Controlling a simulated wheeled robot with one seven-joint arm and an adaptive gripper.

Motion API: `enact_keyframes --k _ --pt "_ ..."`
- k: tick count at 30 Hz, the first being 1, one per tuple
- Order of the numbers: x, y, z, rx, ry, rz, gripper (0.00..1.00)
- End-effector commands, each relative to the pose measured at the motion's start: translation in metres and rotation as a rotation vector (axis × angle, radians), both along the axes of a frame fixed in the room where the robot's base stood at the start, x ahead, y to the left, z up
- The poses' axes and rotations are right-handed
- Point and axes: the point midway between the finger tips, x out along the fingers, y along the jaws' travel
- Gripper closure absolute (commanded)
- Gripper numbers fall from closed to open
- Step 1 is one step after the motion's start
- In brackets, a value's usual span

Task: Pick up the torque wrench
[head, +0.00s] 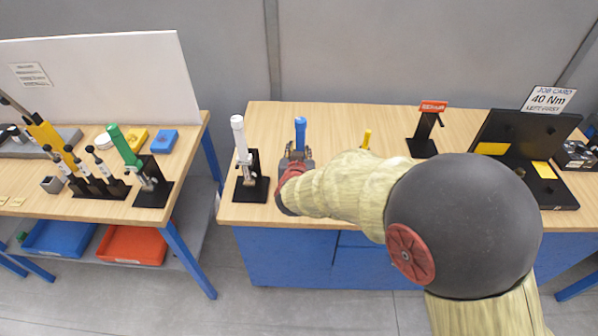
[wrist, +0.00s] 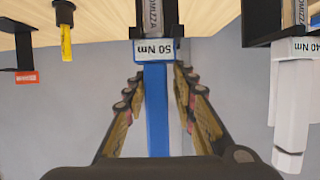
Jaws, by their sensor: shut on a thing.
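A torque wrench with a blue handle (head: 300,133) stands upright on the middle table. In the wrist view its blue handle (wrist: 157,110) hangs down the picture below a "50 Nm" label. My gripper (head: 296,158) is around this handle, with one finger on each side (wrist: 159,85), shut on it. The gripper hides the wrench's lower part in the head view. A white-handled torque wrench (head: 239,137) stands in a black holder to the left; in the wrist view it (wrist: 290,105) is at the right, under a "40 Nm" label.
A job card (head: 549,98) reads "40 Nm, left first" above a black fixture (head: 522,131). A yellow-handled tool (head: 366,139) and a black stand with a red label (head: 432,107) are right of my gripper. A green-handled tool (head: 122,146) stands on the left bench.

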Motion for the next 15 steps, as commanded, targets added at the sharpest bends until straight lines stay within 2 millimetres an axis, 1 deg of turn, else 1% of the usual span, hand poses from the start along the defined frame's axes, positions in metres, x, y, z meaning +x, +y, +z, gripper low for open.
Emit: enact_keyframes --k 1,8,15 --pt "-0.0003 -0.0008 -0.0009 0.000 0.001 -0.001 0.87" --pt "-0.0003 -0.0010 -0.0013 -0.001 0.002 -0.002 1.00" --pt "-0.0005 -0.0012 -0.0016 -0.002 0.002 -0.001 1.00"
